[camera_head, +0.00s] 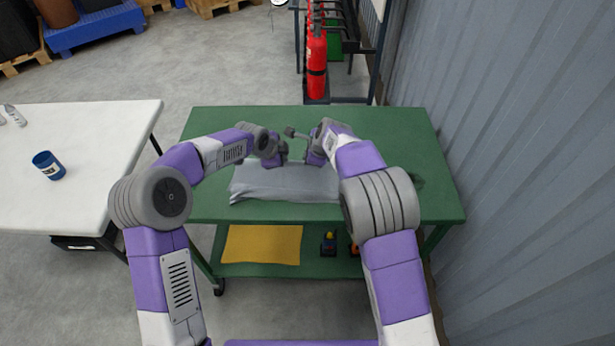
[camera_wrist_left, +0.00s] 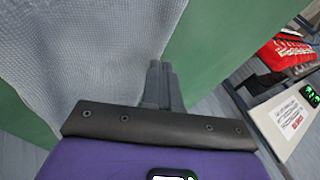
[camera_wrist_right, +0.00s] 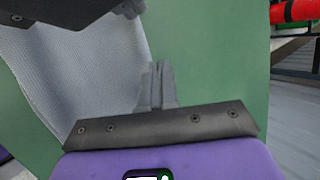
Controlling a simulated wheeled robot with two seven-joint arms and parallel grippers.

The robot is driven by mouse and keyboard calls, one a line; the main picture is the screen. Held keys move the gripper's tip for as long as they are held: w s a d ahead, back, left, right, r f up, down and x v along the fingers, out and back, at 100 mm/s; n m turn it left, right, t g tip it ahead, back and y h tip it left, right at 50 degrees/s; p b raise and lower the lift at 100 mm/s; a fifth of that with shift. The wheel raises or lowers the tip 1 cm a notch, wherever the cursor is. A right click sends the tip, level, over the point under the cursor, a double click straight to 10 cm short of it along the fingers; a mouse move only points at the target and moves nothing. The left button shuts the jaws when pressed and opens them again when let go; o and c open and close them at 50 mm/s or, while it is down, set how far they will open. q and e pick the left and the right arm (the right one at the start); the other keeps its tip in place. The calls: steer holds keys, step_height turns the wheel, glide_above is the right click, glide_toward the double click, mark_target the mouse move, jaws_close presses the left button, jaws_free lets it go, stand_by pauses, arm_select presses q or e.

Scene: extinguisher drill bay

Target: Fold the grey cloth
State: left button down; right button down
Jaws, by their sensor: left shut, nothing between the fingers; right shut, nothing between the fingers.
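The grey cloth (camera_head: 278,184) lies on the green table, its near edge thick and slightly rumpled. Its far part is partly hidden behind my arms in the head view. It also shows in the left wrist view (camera_wrist_left: 85,50) and the right wrist view (camera_wrist_right: 90,85). My left gripper (camera_head: 282,150) is over the cloth's far side; its shut, empty fingers show beside the cloth's edge in the left wrist view (camera_wrist_left: 160,80). My right gripper (camera_wrist_right: 156,82) is close to the left one, also shut and empty, with its fingertips by the cloth's edge and green tabletop.
The green table (camera_head: 415,190) has free room around the cloth. A yellow cloth (camera_head: 262,244) lies on its lower shelf. A white table (camera_head: 85,140) with a blue cup (camera_head: 48,165) stands at left. Red extinguishers (camera_head: 316,60) stand behind; a corrugated wall (camera_head: 500,120) is at right.

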steer(key=shift+f, duration=0.2)
